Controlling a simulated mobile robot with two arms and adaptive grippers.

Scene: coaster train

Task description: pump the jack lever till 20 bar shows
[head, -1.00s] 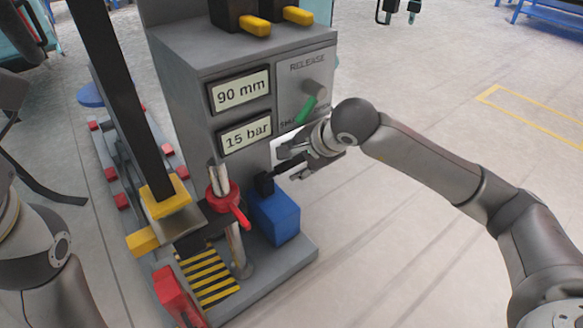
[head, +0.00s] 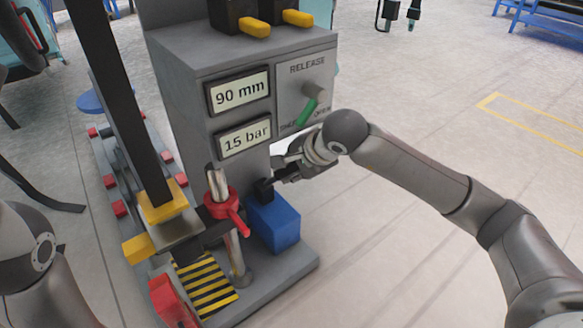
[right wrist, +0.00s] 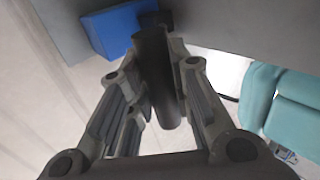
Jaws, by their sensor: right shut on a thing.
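The grey jack cabinet (head: 175,100) carries two displays. The upper display (head: 239,92) reads 90 mm and the pressure display (head: 244,137) reads 15 bar. A blue pump block (head: 274,222) stands on the base, with a black pivot (head: 264,189) on top. My right gripper (head: 280,172) is shut on the jack lever; its dark bar (right wrist: 153,72) lies between the fingers in the right wrist view. The fingers hide much of the lever in the head view. My left arm shows at the left edge, its gripper outside the picture.
A red collar (head: 222,205) with a handle surrounds a metal rod. A black post (head: 118,100) rises at left.

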